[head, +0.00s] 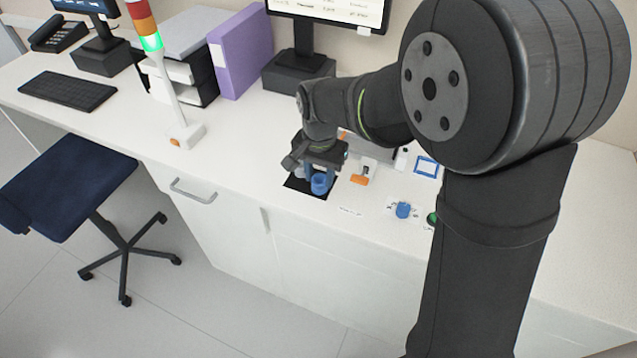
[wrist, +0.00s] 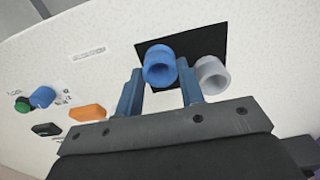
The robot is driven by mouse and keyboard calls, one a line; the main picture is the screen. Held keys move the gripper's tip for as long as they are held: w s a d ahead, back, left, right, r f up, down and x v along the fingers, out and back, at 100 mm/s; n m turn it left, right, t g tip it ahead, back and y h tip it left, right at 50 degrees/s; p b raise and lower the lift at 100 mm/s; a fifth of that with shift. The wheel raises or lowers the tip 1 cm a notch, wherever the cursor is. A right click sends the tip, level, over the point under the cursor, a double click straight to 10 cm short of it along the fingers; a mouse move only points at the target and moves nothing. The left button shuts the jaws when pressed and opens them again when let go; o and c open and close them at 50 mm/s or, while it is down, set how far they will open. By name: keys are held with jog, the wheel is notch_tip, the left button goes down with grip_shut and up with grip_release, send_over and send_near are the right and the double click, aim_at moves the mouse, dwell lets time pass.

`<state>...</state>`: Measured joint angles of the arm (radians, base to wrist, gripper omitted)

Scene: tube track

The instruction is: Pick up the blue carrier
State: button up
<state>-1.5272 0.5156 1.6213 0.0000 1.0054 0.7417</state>
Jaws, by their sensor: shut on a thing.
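The blue carrier (wrist: 160,66) is an upright, open-topped blue cup in the wrist view, over the black square patch (wrist: 215,38). My gripper (wrist: 160,78) has one blue finger on each side of it and is shut on it. In the head view my gripper (head: 321,165) points down at the patch, and the blue carrier (head: 320,185) shows below it. I cannot tell whether the carrier touches the patch. A similar pale grey carrier (wrist: 211,76) stands close beside it, to the right in the wrist view, and is partly hidden by my gripper in the head view.
An orange-tipped piece (head: 360,179), a blue knob (head: 403,210), a green button (head: 432,218) and a blue square outline (head: 426,167) lie to the right. A signal tower (head: 165,80) stands at left. The front counter between tower and patch is clear.

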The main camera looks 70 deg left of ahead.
notch_tip(320, 180, up, 6)
jog(key=shift+f, duration=0.25)
dwell(0.4)
